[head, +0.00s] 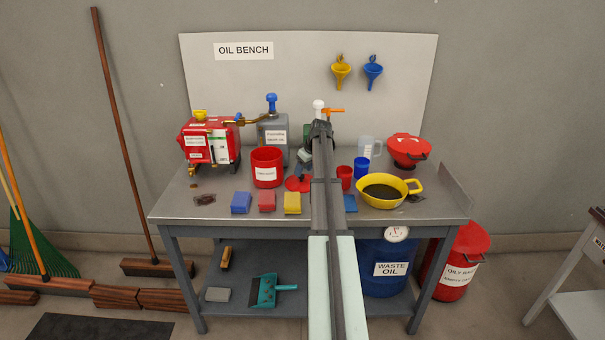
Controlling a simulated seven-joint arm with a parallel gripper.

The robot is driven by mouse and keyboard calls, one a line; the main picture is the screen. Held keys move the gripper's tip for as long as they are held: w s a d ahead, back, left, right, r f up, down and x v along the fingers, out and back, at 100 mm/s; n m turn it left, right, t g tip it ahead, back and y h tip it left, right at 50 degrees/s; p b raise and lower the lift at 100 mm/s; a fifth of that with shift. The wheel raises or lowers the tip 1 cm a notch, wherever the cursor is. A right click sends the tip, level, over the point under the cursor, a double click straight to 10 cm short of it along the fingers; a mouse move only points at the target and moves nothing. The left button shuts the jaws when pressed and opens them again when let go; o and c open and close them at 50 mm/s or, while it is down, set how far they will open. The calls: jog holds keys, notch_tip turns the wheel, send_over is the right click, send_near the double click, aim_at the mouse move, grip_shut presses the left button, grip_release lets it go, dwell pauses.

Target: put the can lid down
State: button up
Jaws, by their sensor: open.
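A red lid-like piece (298,184) lies on the bench just left of the arm, right of the open red can (267,168) with a white label. I cannot tell which red piece is the can lid.
A red machine (210,141) and a grey can (273,135) stand at the back left. Blue, red and yellow blocks line the front of the bench (190,217). A yellow pan (387,187) of dark liquid, a blue cup (361,167) and a clear jug (370,147) are right of my arm.

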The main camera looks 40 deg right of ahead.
jog(key=v, duration=0.9)
jog(key=shift+r, duration=0.15)
